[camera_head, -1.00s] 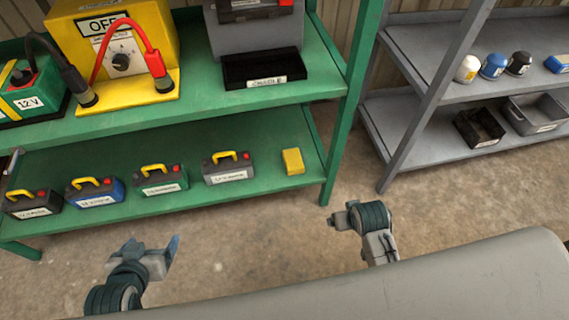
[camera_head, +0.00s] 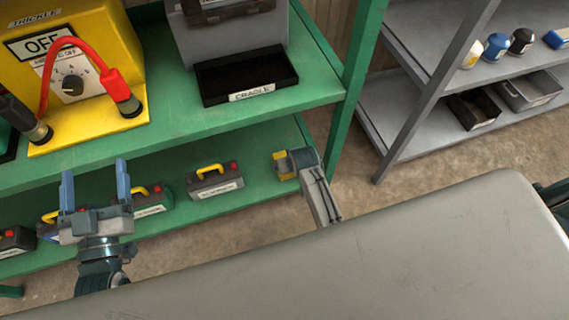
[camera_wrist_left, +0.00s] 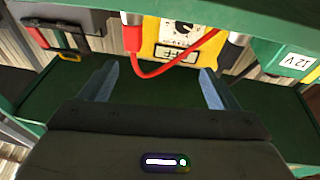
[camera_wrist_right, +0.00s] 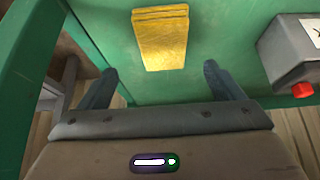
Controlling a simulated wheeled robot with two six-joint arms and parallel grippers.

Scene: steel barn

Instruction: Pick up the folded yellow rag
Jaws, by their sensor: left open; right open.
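The folded yellow rag (camera_wrist_right: 159,40) lies on the lower green shelf, near its right end. In the right wrist view it is just ahead of my open right gripper (camera_wrist_right: 157,86), roughly centred between the fingers and not held. In the head view the rag (camera_head: 280,166) is partly hidden by my right gripper (camera_head: 290,164), whose fingers are hard to see there. My left gripper (camera_head: 95,183) is open and empty, in front of the shelf's left part. The left wrist view shows its two fingers (camera_wrist_left: 156,84) spread with nothing between.
On the lower shelf, a dark battery (camera_head: 214,180) with a yellow handle stands left of the rag. The green shelf post (camera_head: 352,80) rises to the right. The upper shelf holds a yellow charger (camera_head: 110,60) and a black cradle (camera_head: 246,75). A grey shelf unit (camera_head: 425,100) stands farther right.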

